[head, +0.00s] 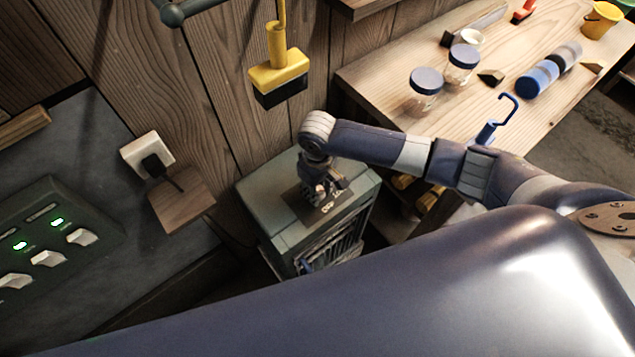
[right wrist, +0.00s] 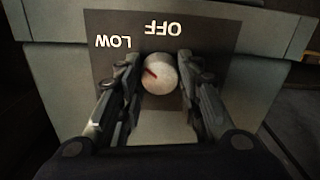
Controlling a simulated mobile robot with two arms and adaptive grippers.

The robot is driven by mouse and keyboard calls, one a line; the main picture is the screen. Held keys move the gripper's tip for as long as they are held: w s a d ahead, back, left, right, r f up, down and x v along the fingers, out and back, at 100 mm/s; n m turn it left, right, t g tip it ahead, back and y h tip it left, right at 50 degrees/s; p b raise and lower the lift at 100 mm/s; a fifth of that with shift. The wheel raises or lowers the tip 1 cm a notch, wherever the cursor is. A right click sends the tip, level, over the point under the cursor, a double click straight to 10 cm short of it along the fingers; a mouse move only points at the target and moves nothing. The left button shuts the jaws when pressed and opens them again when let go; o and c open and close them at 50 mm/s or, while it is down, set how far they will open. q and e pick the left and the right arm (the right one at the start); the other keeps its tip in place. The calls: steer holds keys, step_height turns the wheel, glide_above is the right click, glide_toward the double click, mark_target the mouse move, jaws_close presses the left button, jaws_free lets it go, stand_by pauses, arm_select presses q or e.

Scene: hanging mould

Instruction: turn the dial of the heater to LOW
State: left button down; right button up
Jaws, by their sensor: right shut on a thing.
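The heater (head: 268,222) is a grey-green box standing on the floor against the wooden wall, with a grille on its side. Its dark label plate (right wrist: 212,50) carries OFF and LOW, upside down in the right wrist view. The dial (right wrist: 160,78) is a round pale knob with a red mark pointing left and slightly up, roughly toward the LOW label (right wrist: 113,42). My right gripper (head: 320,188) reaches down onto the heater's top. In the right wrist view its fingers (right wrist: 160,62) are shut on the dial, one on each side. My left gripper is not in view.
A wooden workbench (head: 395,125) at right holds jars (head: 425,90), a blue roller-like object (head: 538,79) and a yellow bucket (head: 600,20). A yellow brush-like tool (head: 278,75) hangs above the heater. A plug (head: 152,160) and a switch panel (head: 45,240) are at left.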

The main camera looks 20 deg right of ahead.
mark_target(318, 191)
steer(key=shift+n+p, duration=0.3)
steer(key=shift+n, duration=0.2)
steer(key=o, duration=1.1)
step_height(318, 191, up, 7)
steer(key=shift+r, duration=0.2)
